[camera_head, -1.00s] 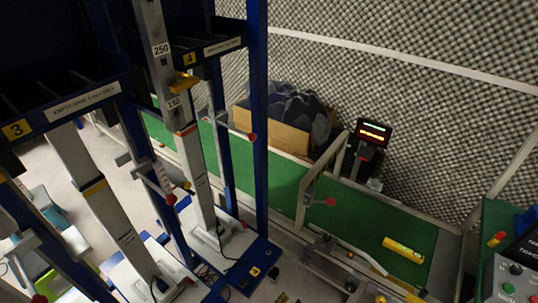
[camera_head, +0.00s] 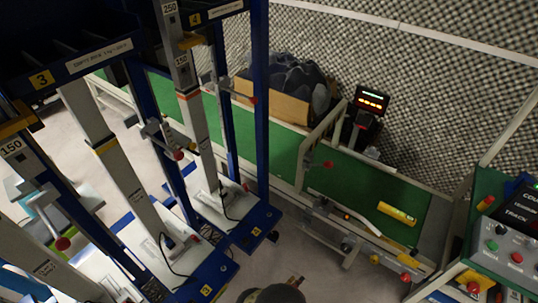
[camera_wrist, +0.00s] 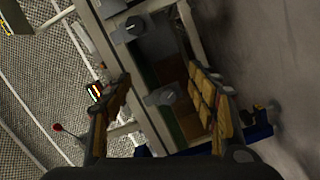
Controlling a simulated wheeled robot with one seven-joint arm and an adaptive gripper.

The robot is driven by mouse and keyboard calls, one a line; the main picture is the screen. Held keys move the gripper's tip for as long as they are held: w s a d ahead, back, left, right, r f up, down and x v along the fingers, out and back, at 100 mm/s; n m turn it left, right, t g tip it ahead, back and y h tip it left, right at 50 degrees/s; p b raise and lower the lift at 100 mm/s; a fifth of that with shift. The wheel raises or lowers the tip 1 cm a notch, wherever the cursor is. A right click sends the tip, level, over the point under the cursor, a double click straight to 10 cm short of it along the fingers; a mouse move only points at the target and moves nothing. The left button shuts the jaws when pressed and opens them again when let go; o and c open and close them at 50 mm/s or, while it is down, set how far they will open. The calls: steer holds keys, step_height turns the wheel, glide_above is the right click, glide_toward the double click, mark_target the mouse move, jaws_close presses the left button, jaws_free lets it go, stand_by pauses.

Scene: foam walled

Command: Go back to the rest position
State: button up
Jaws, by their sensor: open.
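My gripper (camera_wrist: 160,76) shows in the wrist view with its two fingers spread wide apart. Both fingers have yellow-brown pads, and nothing is held between them. Behind the fingers are metal frame rails with dark knobs, and a patch of green belt. In the head view, a dark rounded part of my arm shows at the bottom edge, above the floor and in front of the conveyor; the fingers are mostly out of that view.
A green conveyor (camera_head: 345,178) carries a yellow cylinder (camera_head: 397,214). Blue racks (camera_head: 262,120) with tall grey columns stand at left. A control panel (camera_head: 505,245) is at right, and a lit display (camera_head: 372,100) stands behind the conveyor. Open floor (camera_head: 315,270) lies in front.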

steer(key=s+d+r+n+g+h, duration=0.2)
steer(key=s+d+r+n+g, duration=0.15)
steer(key=s+g, duration=0.3)
steer(key=a+r+g+y+p, duration=0.1)
steer(key=a+r+g+y, duration=0.15)
steer(key=r, duration=0.95)
steer(key=a+r+m+g+y+p, duration=0.1)
steer(key=a+r+g+y, duration=0.2)
steer(key=r, duration=0.9)
steer(key=a+r+g+y+p, duration=0.15)
steer(key=r+g, duration=0.25)
steer(key=r, duration=0.9)
steer(key=s+d+r+m+t+y+p, duration=0.1)
steer(key=s+d+r+m+t+y, duration=0.1)
steer(key=r, duration=1.1)
steer(key=s+d+r+m+t+y+p, duration=0.1)
steer(key=s+d+r+m+t+y, duration=0.2)
steer(key=r, duration=1.1)
steer(key=s+d+r+m+t+y+p, duration=0.1)
steer(key=s+d+r+m+t+y, duration=0.1)
steer(key=r, duration=1.1)
steer(key=s+d+t, duration=0.1)
steer(key=d+t, duration=0.1)
steer(key=d, duration=0.1)
steer(key=shift+s+d+r+p, duration=0.15)
steer(key=shift+s+r+p, duration=0.1)
steer(key=shift+r+p, duration=0.1)
